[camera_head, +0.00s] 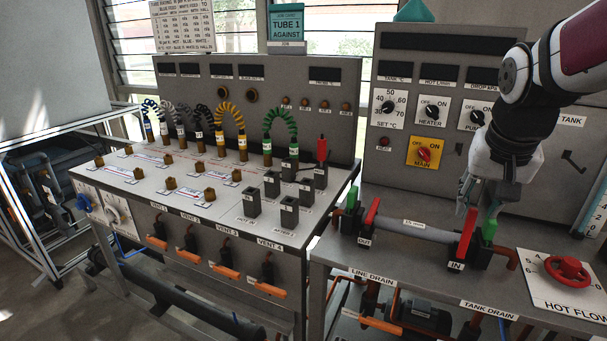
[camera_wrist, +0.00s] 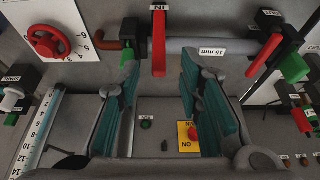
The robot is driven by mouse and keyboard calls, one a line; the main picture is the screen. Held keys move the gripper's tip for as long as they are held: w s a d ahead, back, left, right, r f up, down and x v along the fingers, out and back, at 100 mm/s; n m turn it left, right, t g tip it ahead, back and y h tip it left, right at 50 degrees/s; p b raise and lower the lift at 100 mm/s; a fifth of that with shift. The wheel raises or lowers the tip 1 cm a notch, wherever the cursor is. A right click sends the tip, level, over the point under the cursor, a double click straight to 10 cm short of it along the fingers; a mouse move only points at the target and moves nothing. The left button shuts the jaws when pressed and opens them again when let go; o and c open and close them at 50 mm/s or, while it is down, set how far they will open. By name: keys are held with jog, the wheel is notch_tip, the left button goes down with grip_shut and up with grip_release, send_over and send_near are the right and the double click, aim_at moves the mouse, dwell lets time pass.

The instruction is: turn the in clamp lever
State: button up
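The in clamp lever is a red bar (camera_head: 467,234) standing up behind the IN label, at the right end of a grey tube (camera_head: 415,231) in the head view. In the wrist view the red lever (camera_wrist: 159,46) hangs near the top middle, below the upside-down IN label. My gripper (camera_head: 483,202) is above and behind the lever in the head view. In the wrist view its two teal-padded fingers (camera_wrist: 160,78) are spread apart and empty, with the lever's end near the gap between the fingertips. I cannot tell whether anything touches.
A second red lever (camera_head: 371,213) stands at the tube's left end. Green blocks (camera_head: 489,229) sit beside the clamps. A red handwheel (camera_head: 567,270) is at the right on the HOT FLOW plate. A panel with knobs (camera_head: 425,152) rises behind. Coiled hoses (camera_head: 230,113) stand on the left bench.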

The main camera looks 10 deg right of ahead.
aim_at(472, 219)
jog(key=b+x, duration=0.1)
jog(key=x, duration=0.5)
jog(key=shift+d+f, duration=0.1)
jog(key=shift+f, duration=0.1)
grip_shut()
